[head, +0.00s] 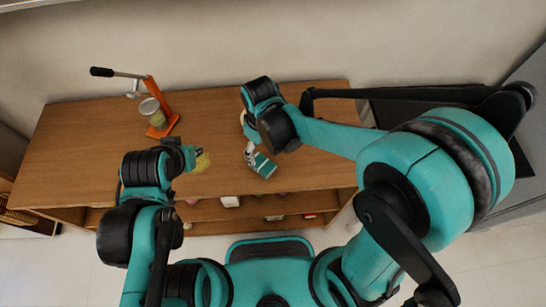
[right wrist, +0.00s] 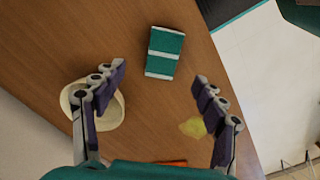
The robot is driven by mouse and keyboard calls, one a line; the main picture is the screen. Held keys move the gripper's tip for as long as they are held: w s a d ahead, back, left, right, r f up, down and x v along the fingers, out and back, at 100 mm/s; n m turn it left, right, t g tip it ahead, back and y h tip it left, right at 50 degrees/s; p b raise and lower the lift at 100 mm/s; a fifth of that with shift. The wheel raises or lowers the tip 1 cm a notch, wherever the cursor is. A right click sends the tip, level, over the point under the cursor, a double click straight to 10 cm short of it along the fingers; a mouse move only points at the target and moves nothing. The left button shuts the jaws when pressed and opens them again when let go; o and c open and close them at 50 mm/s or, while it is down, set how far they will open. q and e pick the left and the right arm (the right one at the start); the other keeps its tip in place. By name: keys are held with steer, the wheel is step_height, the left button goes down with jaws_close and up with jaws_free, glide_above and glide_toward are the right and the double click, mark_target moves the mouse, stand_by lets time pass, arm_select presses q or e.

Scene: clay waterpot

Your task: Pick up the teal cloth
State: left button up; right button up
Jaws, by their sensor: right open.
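The teal cloth (head: 263,166) is a small folded block with a white band, lying on the wooden table near its front edge. In the right wrist view the cloth (right wrist: 164,52) lies beyond my fingertips, roughly between the lines of the two fingers and apart from both. My right gripper (right wrist: 160,77) is open and empty. In the head view my right gripper (head: 249,150) is just behind and left of the cloth, partly hidden by its own wrist. My left gripper (head: 196,154) is by a yellow item; its fingers are too small to read.
The yellow item (head: 203,162) lies near the table's front edge. A cream bowl (right wrist: 116,113) sits behind one right finger. An orange press (head: 163,125) with a jar (head: 151,109) stands at the back left. The left part of the table (head: 75,160) is clear.

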mark_target(262, 163)
steer(key=shift+a+f, duration=0.1)
steer(key=shift+f, duration=0.3)
steer(key=f+b, duration=0.1)
steer(key=f, duration=0.2)
steer(key=f+b, duration=0.2)
steer(key=f, duration=0.2)
steer(key=shift+s+a+f, duration=0.1)
steer(key=shift+a+f, duration=0.1)
steer(key=c, duration=1.3)
steer(key=shift+o, duration=0.2)
steer(key=shift+r, duration=0.2)
step_height(262, 163, up, 4)
steer(key=shift+s+d+r+p, duration=0.1)
steer(key=shift+r+p, duration=0.15)
steer(key=shift+p, duration=0.8)
steer(key=s+d+r+p, duration=0.3)
steer(key=s+d+r, duration=0.3)
steer(key=s+d, duration=0.1)
steer(key=shift+s+d, duration=0.3)
steer(key=shift+s, duration=0.55)
steer(key=shift+r, duration=0.1)
